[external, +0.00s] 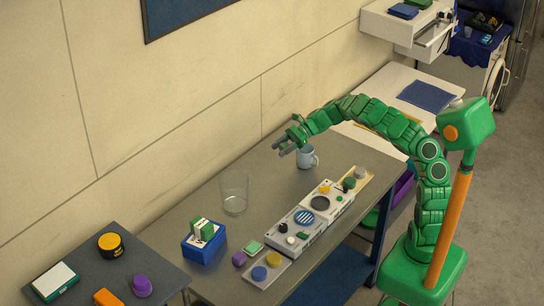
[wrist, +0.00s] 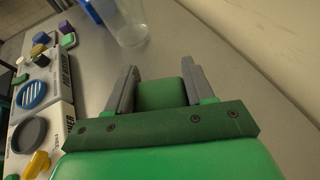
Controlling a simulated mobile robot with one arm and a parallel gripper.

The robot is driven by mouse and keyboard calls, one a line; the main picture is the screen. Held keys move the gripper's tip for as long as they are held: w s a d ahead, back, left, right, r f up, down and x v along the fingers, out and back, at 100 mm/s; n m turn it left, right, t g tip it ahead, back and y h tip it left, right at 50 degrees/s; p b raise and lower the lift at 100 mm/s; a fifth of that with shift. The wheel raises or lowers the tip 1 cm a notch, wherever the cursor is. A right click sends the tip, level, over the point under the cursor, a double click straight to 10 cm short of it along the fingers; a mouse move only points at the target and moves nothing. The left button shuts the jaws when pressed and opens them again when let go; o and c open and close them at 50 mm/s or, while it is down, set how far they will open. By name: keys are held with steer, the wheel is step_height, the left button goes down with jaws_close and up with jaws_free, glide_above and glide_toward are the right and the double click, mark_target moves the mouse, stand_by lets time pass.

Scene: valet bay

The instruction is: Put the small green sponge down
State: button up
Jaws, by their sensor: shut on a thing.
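The small green sponge (wrist: 160,94) shows in the wrist view between the two grey fingers of my gripper (wrist: 160,85). The fingers are shut on its sides. In the external view my gripper (external: 288,146) is held above the grey table (external: 262,190), just left of a light blue mug (external: 307,158). The sponge is hard to make out there against the green gripper. My gripper appears raised off the table top, with bare surface beyond the fingers.
A clear glass (external: 234,192) stands farther left on the table. Two grey-white panels (external: 296,232) with round parts lie along the front edge, near a purple block (external: 239,258) and small green item (external: 254,247). The table's middle is clear.

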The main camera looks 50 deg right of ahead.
steer(key=shift+w+f, duration=1.35)
steer(key=shift+w, duration=1.65)
glide_above(262, 164)
steer(key=shift+a+f, duration=0.15)
steer(key=shift+f, duration=4.3)
steer(key=shift+f, duration=0.1)
steer(key=o, duration=1)
steer(key=shift+s+d+r, duration=0.1)
steer(key=shift+d+r, duration=0.1)
steer(key=shift+v, duration=3.6)
